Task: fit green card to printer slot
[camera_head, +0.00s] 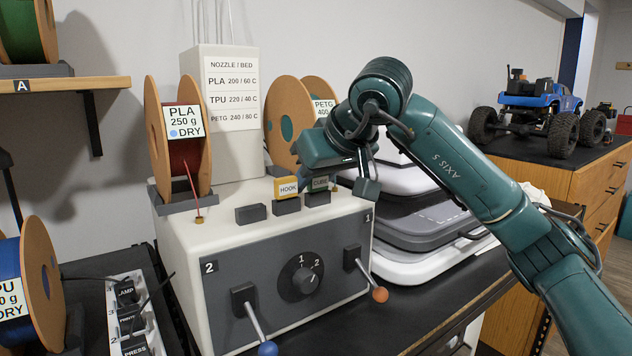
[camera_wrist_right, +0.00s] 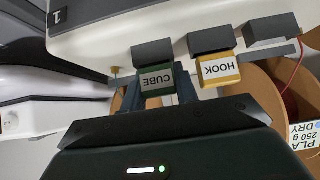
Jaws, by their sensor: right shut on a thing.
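The green card (camera_head: 320,184), marked CUBE, stands at the rightmost dark slot (camera_head: 318,198) on top of the white printer box (camera_head: 180,235). My right gripper (camera_head: 336,183) is shut on it from above. In the right wrist view the green card (camera_wrist_right: 157,79) meets the edge of its slot block (camera_wrist_right: 152,52), with the gripper fingers (camera_wrist_right: 158,98) on either side. I cannot tell how deep it sits. A yellow card (camera_head: 287,188), marked HOOK, stands in the middle slot (camera_head: 287,206). The left slot (camera_head: 250,213) is empty. My left gripper is not in view.
Filament spools, one red (camera_head: 182,150) and others behind my gripper, stand beside the slots. The front panel has a knob (camera_head: 300,282), a blue-tipped lever (camera_head: 256,325) and an orange-tipped lever (camera_head: 370,275). Stacked cases (camera_head: 420,230) lie at right.

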